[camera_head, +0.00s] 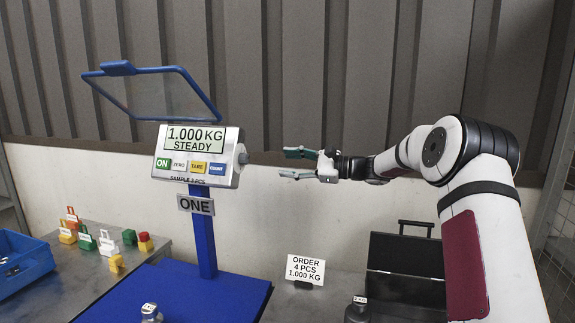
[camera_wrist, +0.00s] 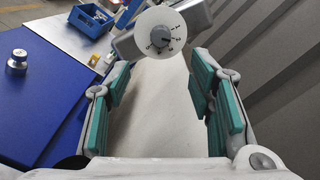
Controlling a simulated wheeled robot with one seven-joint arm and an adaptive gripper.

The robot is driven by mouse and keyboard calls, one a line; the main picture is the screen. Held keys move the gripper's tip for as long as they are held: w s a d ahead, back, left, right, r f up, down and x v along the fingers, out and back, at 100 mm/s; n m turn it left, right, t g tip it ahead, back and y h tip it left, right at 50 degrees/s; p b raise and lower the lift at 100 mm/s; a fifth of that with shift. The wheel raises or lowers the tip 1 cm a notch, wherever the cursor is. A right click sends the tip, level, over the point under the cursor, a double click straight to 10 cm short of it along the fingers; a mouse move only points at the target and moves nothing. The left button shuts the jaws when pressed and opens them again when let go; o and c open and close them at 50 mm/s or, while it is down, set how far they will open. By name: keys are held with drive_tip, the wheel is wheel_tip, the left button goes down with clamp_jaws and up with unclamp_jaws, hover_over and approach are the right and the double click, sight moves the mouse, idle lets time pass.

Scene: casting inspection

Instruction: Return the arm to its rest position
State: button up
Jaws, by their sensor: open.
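My gripper (camera_head: 299,164) is open and empty, held in the air to the right of the scale display (camera_head: 198,154). My arm reaches in from the right side of the head view, with the gripper pointing left. In the wrist view the two teal-padded fingers of my gripper (camera_wrist: 163,105) stand wide apart with nothing between them. The side of the display with a round knob (camera_wrist: 160,38) shows beyond the fingertips, apart from them. The display reads 1.000 KG, STEADY.
A metal weight (camera_head: 151,313) stands on the blue scale platform (camera_head: 190,292). An order card (camera_head: 305,268) and an open black case (camera_head: 405,262) are at the right. A blue bin (camera_head: 22,268) and several coloured tagged pieces lie left. A blue-framed clear panel (camera_head: 150,92) rises above the display.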

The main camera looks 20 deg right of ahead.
drive_tip(key=s+a+r+n+g+h, duration=0.1)
drive_tip(key=s+a+n+g+h, duration=0.2)
drive_tip(key=s+a+n+g, duration=0.8)
drive_tip(key=s+a+f+t+h, duration=0.15)
drive_tip(key=s+a, duration=0.25)
drive_tip(key=s, duration=0.6)
drive_tip(key=s+a+h, duration=0.3)
drive_tip(key=s, duration=0.7)
drive_tip(key=s+d+f+n+h, duration=0.2)
drive_tip(key=s+d+f, duration=0.1)
drive_tip(key=s, duration=0.6)
drive_tip(key=s+d+f+n+h, duration=0.2)
drive_tip(key=s+d+h, duration=0.1)
drive_tip(key=s, duration=0.6)
drive_tip(key=s+d+f+n+h, duration=0.2)
drive_tip(key=s+d+f, duration=0.1)
drive_tip(key=s, duration=0.6)
wheel_tip(320, 180, up, 21)
drive_tip(key=t+p, duration=0.3)
drive_tip(key=p, duration=1.6)
drive_tip(key=shift+w+a, duration=0.2)
drive_tip(key=shift+a, duration=0.1)
